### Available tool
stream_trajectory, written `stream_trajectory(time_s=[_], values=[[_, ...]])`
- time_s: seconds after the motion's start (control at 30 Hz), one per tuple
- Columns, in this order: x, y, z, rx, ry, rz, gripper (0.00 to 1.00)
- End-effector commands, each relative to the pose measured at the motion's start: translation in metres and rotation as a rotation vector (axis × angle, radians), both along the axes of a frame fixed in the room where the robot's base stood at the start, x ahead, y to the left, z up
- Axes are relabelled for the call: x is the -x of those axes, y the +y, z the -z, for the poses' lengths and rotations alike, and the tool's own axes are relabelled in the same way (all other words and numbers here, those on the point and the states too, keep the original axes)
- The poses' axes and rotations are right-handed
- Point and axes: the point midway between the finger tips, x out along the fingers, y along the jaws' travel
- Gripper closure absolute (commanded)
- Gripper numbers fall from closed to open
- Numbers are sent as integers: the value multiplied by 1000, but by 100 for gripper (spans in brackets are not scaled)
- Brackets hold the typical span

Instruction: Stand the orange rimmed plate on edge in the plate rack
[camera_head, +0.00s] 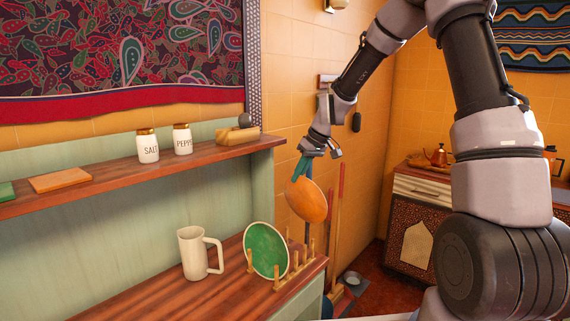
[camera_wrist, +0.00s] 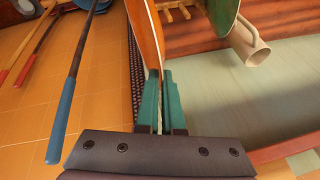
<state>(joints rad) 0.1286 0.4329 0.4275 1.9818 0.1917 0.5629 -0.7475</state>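The orange rimmed plate (camera_head: 306,201) hangs below my gripper (camera_head: 302,169) in the head view, with its orange face showing. In the wrist view, my gripper's teal fingers (camera_wrist: 160,102) are shut on the rim of the plate (camera_wrist: 148,35), which shows nearly edge-on. The wooden plate rack (camera_head: 292,275) stands on the lower counter, below and a little left of the held plate. Some of its pegs show in the wrist view (camera_wrist: 178,14). A green plate (camera_head: 265,250) stands on edge at the rack's left part; pegs to its right look empty.
A cream mug (camera_head: 193,255) stands left of the rack and also shows in the wrist view (camera_wrist: 248,42). The shelf (camera_head: 110,178) above holds salt (camera_head: 147,148) and pepper (camera_head: 182,140) jars. Long-handled tools (camera_head: 338,220) lean against the wall right of the counter.

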Motion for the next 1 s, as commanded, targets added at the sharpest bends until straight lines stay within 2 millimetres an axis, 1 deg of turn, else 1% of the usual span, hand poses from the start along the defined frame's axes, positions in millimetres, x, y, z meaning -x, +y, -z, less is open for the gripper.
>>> stream_trajectory(time_s=[0.03,0.1,0.2,0.3,0.43,0.77,1.0], values=[[9,9,-14,-34,26,2,100],[23,23,-29,-73,66,-3,100],[39,36,-45,-110,105,-12,100],[47,42,-53,-128,125,-15,100],[50,45,-56,-134,132,-17,100],[49,44,-57,-137,138,-10,100],[50,44,-37,-137,141,-12,100]])
